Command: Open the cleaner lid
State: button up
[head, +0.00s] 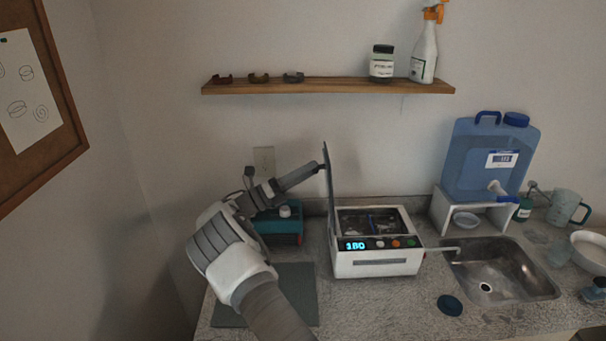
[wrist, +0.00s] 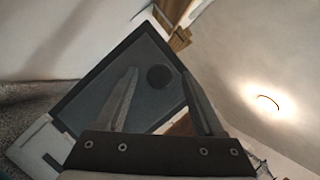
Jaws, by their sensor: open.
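The cleaner (head: 376,263) is a white box with a lit display reading 180 and coloured buttons. Its dark lid (head: 330,195) stands about upright along the box's left side, so the metal basin shows. My gripper (head: 321,168) is at the upper left of the lid, on its outer face. In the wrist view the lid (wrist: 95,90) is a dark panel with a round black knob (wrist: 158,77). My gripper's two fingers (wrist: 160,76) are spread apart, with the knob seen between them. I cannot tell whether a finger touches the lid.
A teal device (head: 278,226) stands behind my arm, left of the cleaner. A grey mat (head: 296,285) lies in front of it. Right are a sink (head: 500,272), a dark round lid (head: 450,305) and a blue water container (head: 489,160) on a stand. A wooden shelf (head: 330,87) is above.

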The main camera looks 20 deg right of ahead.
jog(key=b+v, duration=0.5)
jog(key=v, duration=1.2)
jog(key=shift+a+f, duration=0.15)
jog(key=shift+a, duration=0.05)
